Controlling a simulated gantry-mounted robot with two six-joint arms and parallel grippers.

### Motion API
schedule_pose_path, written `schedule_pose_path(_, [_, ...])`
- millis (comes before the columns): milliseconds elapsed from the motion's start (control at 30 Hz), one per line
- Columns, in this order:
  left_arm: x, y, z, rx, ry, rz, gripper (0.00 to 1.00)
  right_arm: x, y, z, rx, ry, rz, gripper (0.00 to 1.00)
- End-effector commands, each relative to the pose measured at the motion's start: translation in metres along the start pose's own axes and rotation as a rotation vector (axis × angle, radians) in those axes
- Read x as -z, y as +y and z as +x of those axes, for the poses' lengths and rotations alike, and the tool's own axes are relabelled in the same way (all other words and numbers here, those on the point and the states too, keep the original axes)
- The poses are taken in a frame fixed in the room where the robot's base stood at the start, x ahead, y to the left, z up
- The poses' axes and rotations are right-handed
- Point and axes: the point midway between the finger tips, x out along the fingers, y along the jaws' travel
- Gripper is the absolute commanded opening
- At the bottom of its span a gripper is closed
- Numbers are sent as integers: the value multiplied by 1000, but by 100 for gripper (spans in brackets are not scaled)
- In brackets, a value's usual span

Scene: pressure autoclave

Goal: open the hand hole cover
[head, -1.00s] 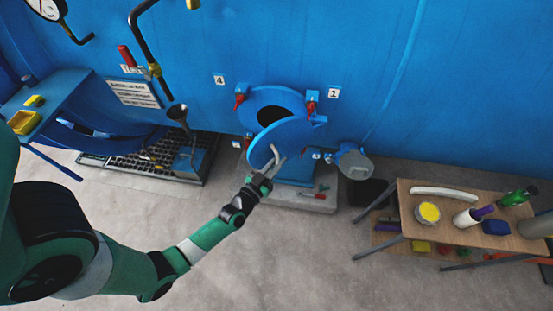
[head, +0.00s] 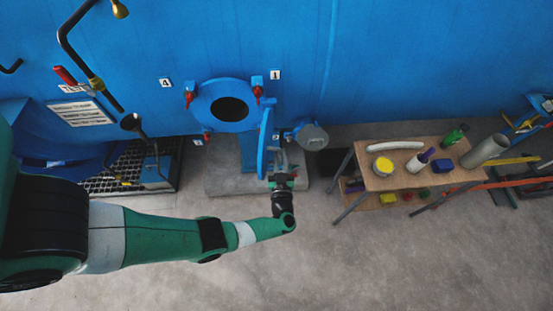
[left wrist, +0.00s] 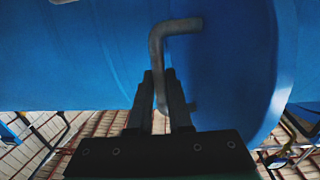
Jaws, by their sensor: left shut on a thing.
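The blue hand hole cover (head: 265,143) is swung out from the blue flange (head: 205,85), and it stands nearly edge-on in the head view. The dark round opening (head: 229,108) in the flange is uncovered. My left gripper (head: 280,165) is at the cover's right side, shut on the cover's grey bent handle. In the left wrist view the handle (left wrist: 160,45) runs down between the fingers (left wrist: 165,105), with the blue cover (left wrist: 225,60) behind it. My right gripper is not in view.
Red-handled clamps (head: 189,97) sit around the flange. A grey round fitting (head: 312,136) is right of the cover. A wooden table (head: 400,178) with bottles and jars stands further right. A black grating (head: 110,180) is at left. The floor in front is clear.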

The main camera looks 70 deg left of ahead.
Motion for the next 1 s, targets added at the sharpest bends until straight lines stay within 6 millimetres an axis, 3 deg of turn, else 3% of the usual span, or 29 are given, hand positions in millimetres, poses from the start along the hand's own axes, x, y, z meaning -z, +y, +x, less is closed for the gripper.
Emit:
schedule_pose_path(467, [2,4,0,17,-1,-1,0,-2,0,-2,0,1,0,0])
schedule_pose_path(500, [2,4,0,17,-1,-1,21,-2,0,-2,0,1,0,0])
schedule_pose_path(567, [2,4,0,16,-1,-1,30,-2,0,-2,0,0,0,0])
schedule_pose_path(867, [1,4,-2,15,-2,0,30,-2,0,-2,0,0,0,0])
schedule_pose_path(1000, [1,5,-16,11,-3,0,30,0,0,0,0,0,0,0])
